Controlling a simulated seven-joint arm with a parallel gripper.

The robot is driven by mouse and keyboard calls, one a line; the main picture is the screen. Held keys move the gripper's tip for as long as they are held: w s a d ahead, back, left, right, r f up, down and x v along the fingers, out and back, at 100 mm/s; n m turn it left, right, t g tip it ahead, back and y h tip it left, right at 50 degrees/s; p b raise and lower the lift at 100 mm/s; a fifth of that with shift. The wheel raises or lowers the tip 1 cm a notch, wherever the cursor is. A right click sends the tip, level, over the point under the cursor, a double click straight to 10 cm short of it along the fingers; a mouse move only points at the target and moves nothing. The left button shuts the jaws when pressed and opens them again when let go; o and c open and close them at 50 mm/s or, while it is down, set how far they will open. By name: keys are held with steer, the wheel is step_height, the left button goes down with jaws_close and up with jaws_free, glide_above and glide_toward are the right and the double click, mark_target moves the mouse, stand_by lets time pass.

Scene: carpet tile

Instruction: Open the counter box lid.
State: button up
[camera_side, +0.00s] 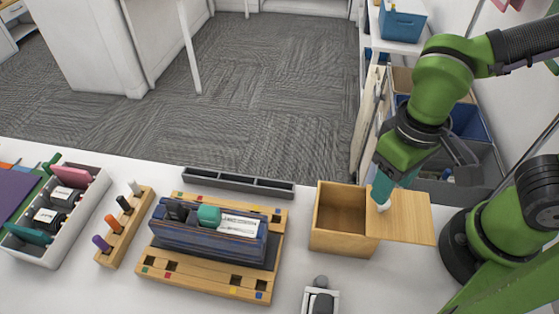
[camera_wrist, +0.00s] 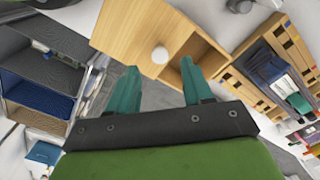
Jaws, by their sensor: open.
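The counter box (camera_side: 318,242) is a light wooden box on the white counter. Its flat wooden lid (camera_side: 414,219) is slid to the right, and the dark inside of the box shows at left. A white round knob stands on the lid; it shows in the wrist view (camera_wrist: 160,55). My gripper (camera_side: 384,195) is at the knob in the side view and partly hides it. In the wrist view my gripper (camera_wrist: 158,78) has its two teal fingers apart, with the knob beyond and between them, not gripped. The lid (camera_wrist: 140,28) covers part of the box there.
Left of the box is a wooden board (camera_side: 200,284) with a blue holder (camera_side: 200,238). A grey slotted tray (camera_side: 238,183) lies behind it. A pen rack (camera_side: 125,230) and a white bin (camera_side: 60,240) are farther left. A grey-topped item (camera_side: 320,300) stands in front.

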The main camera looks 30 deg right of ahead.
step_height(320, 180, up, 13)
steer(key=shift+f, duration=0.1)
stand_by(0.3)
steer(key=w+d+f+m+t+y, duration=0.1)
steer(key=w+d+m+t, duration=0.1)
steer(key=d, duration=0.4)
steer(key=w+d+f+m+t+y, duration=0.1)
steer(key=w+d+f+m+t, duration=0.1)
steer(key=w+d+t, duration=0.2)
steer(key=shift+w+d+f+t, duration=0.2)
steer(key=shift+w+d+t, duration=0.3)
steer(key=shift+d, duration=0.65)
